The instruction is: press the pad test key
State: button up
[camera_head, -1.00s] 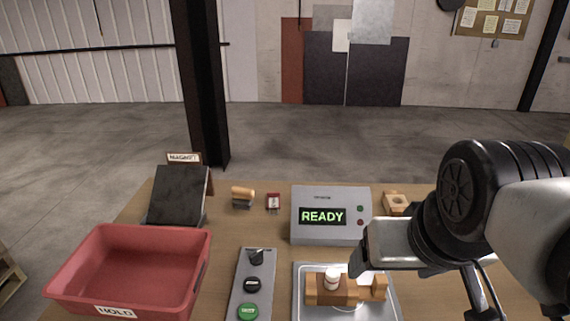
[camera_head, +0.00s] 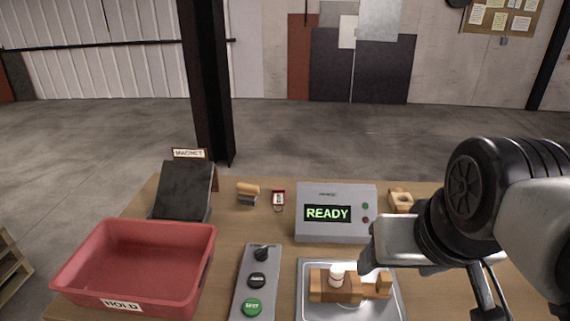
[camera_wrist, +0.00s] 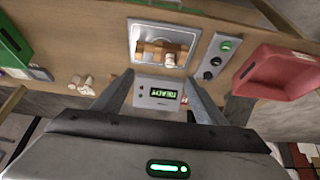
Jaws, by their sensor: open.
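A grey key pad (camera_head: 257,281) lies on the table with a dark knob (camera_head: 262,253), a black key (camera_head: 256,281) and a green key (camera_head: 252,306) in a row. The key lettering is too small to read surely. The pad also shows in the wrist view (camera_wrist: 216,57), with its green key (camera_wrist: 226,46) uppermost. My gripper (camera_wrist: 160,77) is open and empty. In the head view it (camera_head: 366,259) is right of the pad, near the metal tray and in front of the display box; its fingers are mostly hidden there.
A grey box (camera_head: 336,232) reads READY. A metal tray (camera_head: 310,314) holds a wooden fixture (camera_head: 349,292) with a white bottle (camera_head: 336,272). A red HOLD bin (camera_head: 135,290) stands left of the pad. A dark sloped plate (camera_head: 183,191) labelled MAGNET is behind the bin.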

grip_shut()
dwell(1.4)
